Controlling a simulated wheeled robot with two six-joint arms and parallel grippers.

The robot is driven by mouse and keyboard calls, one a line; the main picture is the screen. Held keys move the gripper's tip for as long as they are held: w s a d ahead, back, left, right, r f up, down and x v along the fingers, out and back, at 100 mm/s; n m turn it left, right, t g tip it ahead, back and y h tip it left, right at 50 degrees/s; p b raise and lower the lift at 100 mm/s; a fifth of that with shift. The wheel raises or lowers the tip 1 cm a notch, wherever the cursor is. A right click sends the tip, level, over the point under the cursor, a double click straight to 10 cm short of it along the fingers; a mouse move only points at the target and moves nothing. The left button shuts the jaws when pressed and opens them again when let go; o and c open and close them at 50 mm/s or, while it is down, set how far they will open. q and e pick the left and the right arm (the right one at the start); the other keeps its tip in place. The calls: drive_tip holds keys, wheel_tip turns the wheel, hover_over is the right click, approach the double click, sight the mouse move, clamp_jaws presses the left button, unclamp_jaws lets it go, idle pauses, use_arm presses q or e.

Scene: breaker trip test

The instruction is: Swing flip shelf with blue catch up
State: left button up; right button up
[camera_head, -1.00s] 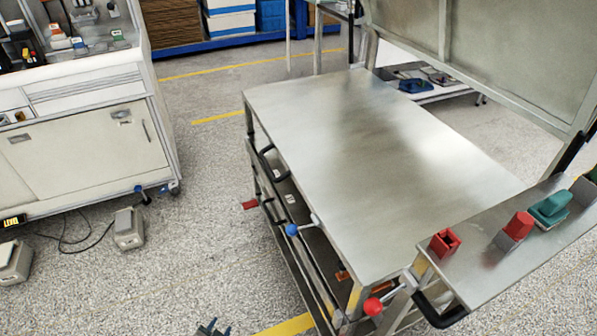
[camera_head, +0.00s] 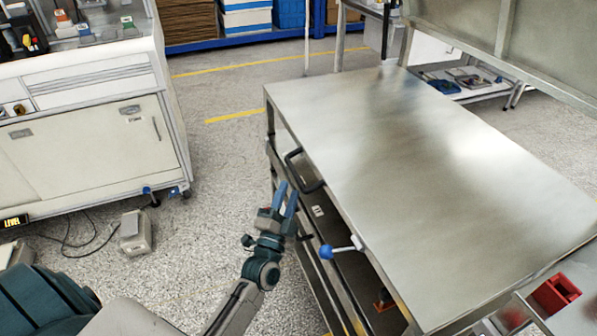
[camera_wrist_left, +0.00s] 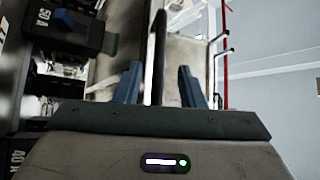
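The blue catch (camera_head: 326,252) is a blue ball on a short metal rod at the left side of the steel workbench (camera_head: 420,170). A black bar handle (camera_head: 303,170) stands out from that side, further back. I cannot clearly tell the flip shelf from the bench frame under the top. My left gripper (camera_head: 284,198) is open beside this side, close to the handle and beyond the catch. In the left wrist view its fingers (camera_wrist_left: 159,86) are apart, with a dark upright bar (camera_wrist_left: 159,45) between or beyond them; contact cannot be told. My right gripper is not in view.
A pale cabinet (camera_head: 90,150) stands at the left, with a grey box (camera_head: 136,233) and cable on the floor. Open floor lies between cabinet and bench. A red block (camera_head: 556,293) shows at the lower right. A panel (camera_head: 540,40) rises behind the bench.

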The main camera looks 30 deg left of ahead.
sight(295, 171)
use_arm(q)
drive_tip(key=x, duration=0.6)
drive_tip(key=shift+w+a, duration=0.1)
drive_tip(key=shift+w, duration=0.25)
clamp_jaws()
